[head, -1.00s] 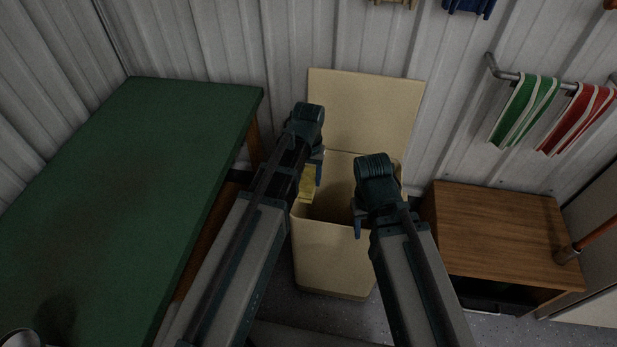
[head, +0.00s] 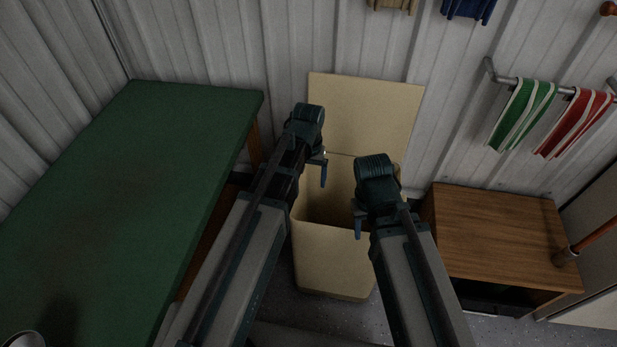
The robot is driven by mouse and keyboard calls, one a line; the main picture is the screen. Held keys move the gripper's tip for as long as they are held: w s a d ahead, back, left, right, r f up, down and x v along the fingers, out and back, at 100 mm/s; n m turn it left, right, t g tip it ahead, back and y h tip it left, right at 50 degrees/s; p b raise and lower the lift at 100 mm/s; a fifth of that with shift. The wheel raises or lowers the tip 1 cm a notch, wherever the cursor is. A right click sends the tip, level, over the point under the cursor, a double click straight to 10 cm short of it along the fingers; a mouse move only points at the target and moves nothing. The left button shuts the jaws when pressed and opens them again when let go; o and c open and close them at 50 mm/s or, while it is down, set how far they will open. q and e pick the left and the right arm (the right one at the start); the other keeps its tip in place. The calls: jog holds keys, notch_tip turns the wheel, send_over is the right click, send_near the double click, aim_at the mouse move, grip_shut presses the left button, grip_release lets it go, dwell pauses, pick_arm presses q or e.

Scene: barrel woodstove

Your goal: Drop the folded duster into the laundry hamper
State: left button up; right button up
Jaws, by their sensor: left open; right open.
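The laundry hamper (head: 330,262) is a cream bin standing in the middle, its lid (head: 365,112) raised against the wall. My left gripper (head: 315,174) is open and empty over the left side of the hamper's mouth. My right gripper (head: 360,222) is open and empty at the right side of the mouth, near the front rim. The folded duster is not visible now. The hamper's inside is dark and partly hidden by my arms, so I cannot see its bottom.
A green-topped table (head: 140,175) stands close on the left. A low wooden cabinet (head: 505,235) stands on the right. A rail with a green striped towel (head: 523,112) and a red striped towel (head: 573,122) is on the wall above it.

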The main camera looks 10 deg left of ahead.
pick_arm(q)
notch_tip(320, 180, up, 12)
jog(key=p, duration=1.1)
jog(key=shift+r+p, duration=0.25)
jog(key=shift+p, duration=0.1)
jog(key=shift+s, duration=0.1)
jog(key=s+d+m+y, duration=0.1)
jog(key=s+d+m, duration=0.2)
jog(key=s, duration=1)
jog(key=d, duration=0.2)
jog(key=shift+s+d+m, duration=0.4)
